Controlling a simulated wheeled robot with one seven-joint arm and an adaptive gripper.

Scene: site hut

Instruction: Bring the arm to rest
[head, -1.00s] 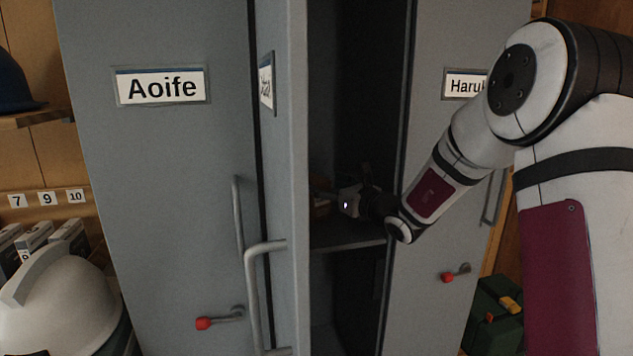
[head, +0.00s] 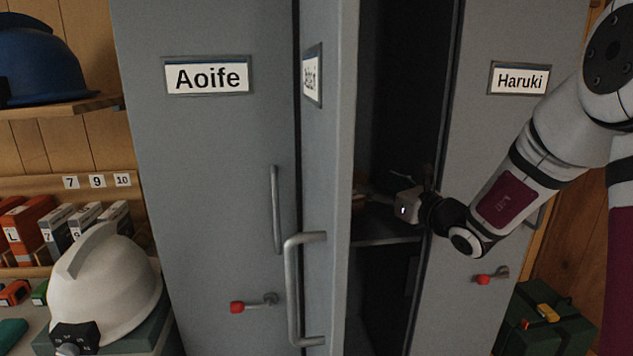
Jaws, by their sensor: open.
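My arm comes in from the right side of the head view, and its end, my gripper (head: 385,200), is inside the middle locker at about the height of its shelf (head: 390,238). The gripper's body shows, with a small white light on it. Its fingertips are dim and partly hidden behind the edge of the open locker door (head: 328,180). Something brownish lies close to the fingers in the shade, and I cannot tell what it is.
The locker labelled Aoife (head: 200,180) and the one labelled Haruki (head: 515,150) are closed. A white helmet (head: 110,285) stands at the lower left, a blue helmet (head: 45,65) on a wooden shelf. A green case (head: 545,325) is at the lower right.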

